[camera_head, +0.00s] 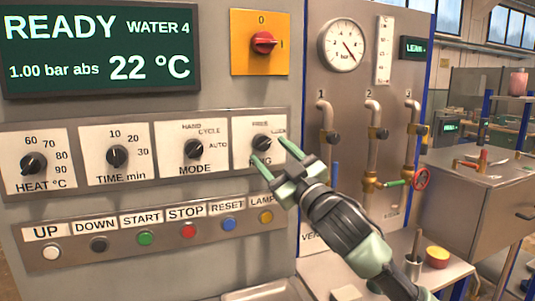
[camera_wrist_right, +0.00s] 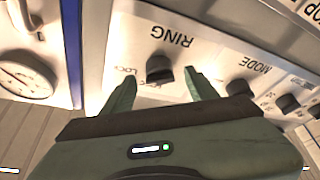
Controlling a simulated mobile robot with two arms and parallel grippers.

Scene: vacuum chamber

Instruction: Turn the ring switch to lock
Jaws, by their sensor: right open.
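The ring switch (camera_head: 262,142) is a black knob on a white plate at the right end of the knob row. Its plate reads RING, with two small labels above the knob. In the right wrist view the knob (camera_wrist_right: 160,70) appears upside down, with a LOCK label beside it. My right gripper (camera_head: 273,152) is open, with its green fingertips on either side of the knob in the head view. In the wrist view its fingers (camera_wrist_right: 160,88) also flank the knob, with gaps showing. My left gripper is not in view.
The mode knob (camera_head: 194,148) sits just left of the ring plate. A row of push buttons, including the yellow lamp button (camera_head: 265,217), runs below. A red-and-yellow main switch (camera_head: 263,42) is above. Pipes with valves (camera_head: 373,133) stand to the right.

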